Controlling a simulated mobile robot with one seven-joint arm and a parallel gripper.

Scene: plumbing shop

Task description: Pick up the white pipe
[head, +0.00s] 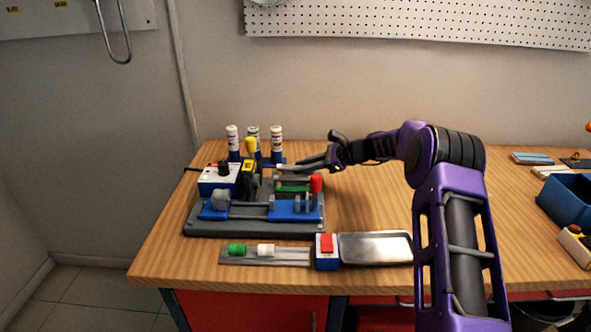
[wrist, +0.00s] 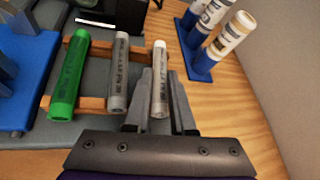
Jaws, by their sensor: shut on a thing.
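The white pipe (wrist: 159,85) lies at the right end of a row of pipes in the wrist view, with its near end between my fingers. My gripper (wrist: 161,73) is shut on it, one finger on each side. The pipe appears to be still at the level of the wooden rack (wrist: 140,104). In the head view my gripper (head: 303,164) reaches in from the right over the back of the grey fixture base, and the pipe is mostly hidden there.
A grey pipe (wrist: 119,75) and a green pipe (wrist: 70,75) lie left of the white one. Several white bottles (head: 276,140) stand in blue holders just behind. A blue clamp fixture (head: 280,211) is in front. A metal tray (head: 375,246) lies at the table front.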

